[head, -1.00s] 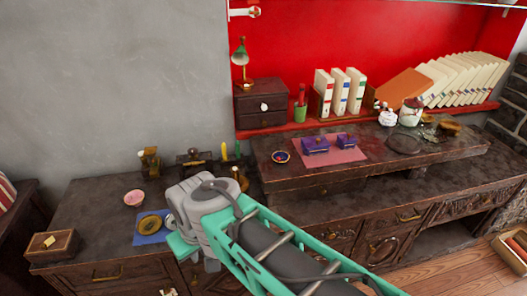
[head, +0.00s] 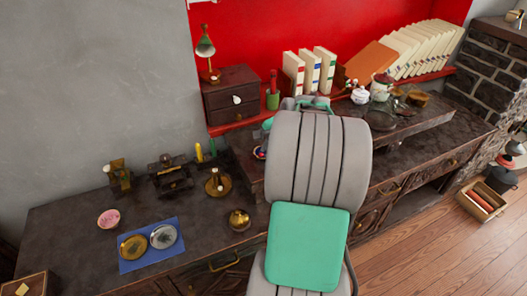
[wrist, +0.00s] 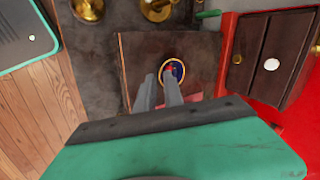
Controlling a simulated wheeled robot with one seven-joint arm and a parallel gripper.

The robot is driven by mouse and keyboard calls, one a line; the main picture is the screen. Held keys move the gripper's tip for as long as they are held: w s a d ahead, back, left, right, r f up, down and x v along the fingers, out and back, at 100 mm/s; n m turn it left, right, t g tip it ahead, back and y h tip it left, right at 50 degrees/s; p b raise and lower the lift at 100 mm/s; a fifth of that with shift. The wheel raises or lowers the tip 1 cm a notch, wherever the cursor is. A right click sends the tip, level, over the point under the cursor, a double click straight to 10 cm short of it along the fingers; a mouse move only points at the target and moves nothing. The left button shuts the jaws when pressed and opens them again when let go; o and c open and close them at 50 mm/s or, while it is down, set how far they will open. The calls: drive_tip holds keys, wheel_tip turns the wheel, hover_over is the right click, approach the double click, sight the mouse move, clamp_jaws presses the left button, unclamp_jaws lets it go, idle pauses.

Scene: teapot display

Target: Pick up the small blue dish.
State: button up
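The small blue dish (wrist: 178,69) has a gold rim and something red in it, and it sits on the raised dark wooden shelf (wrist: 136,58). In the wrist view one fingertip overlaps its lower left edge; I cannot tell whether they touch. My gripper (wrist: 159,76) points down at the shelf, with its two grey fingers slightly apart and nothing seen between them. In the head view only a sliver of the dish (head: 260,152) shows at the left edge of my arm, which hides my fingers.
A dark drawer box (head: 232,96) stands behind the dish, with a green pencil cup (head: 272,99) beside it. A blue mat (head: 128,265) bears two round plates. Books line the red ledge.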

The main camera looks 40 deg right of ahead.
drive_tip(key=shift+s+d+f+m, duration=0.15)
drive_tip(key=shift+d+m, duration=0.15)
drive_tip(key=shift+d, duration=0.25)
drive_tip(key=shift+s+d+f+m, duration=0.15)
drive_tip(key=shift+d+m, duration=0.15)
drive_tip(key=shift+d, duration=0.25)
drive_tip(key=p+x, duration=0.1)
drive_tip(key=x, duration=0.6)
drive_tip(key=shift+w+d+f, duration=0.1)
drive_tip(key=shift+w+f, duration=0.1)
drive_tip(key=shift+c, duration=0.3)
clamp_jaws()
drive_tip(key=shift+r, duration=0.15)
